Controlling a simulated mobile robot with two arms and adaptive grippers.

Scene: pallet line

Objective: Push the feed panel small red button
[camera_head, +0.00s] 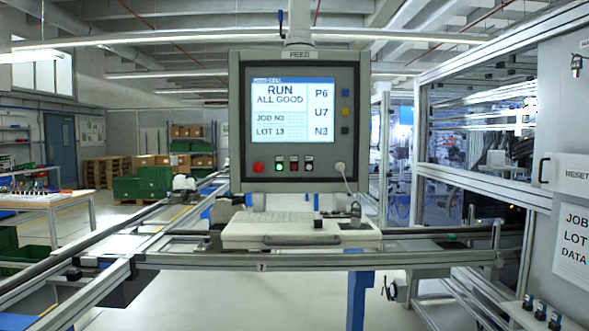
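The feed panel (237,110) hangs upright in the middle of the view, facing me, under a plate that reads FEED. Its lit screen (280,128) reads RUN, ALL GOOD, JOB N3 and LOT 13. Below the screen is a row of controls. A larger red round button (258,167) is at the left. To its right are a lit green button (281,167), the small red button (294,167) and a pale button (309,167). Nothing covers the row. Neither of my grippers shows in this view.
A white keyboard tray or case (290,232) sits below the panel, behind a metal rail (300,261). A framed machine cell with a grey RESET cabinet (570,120) stands at the right.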

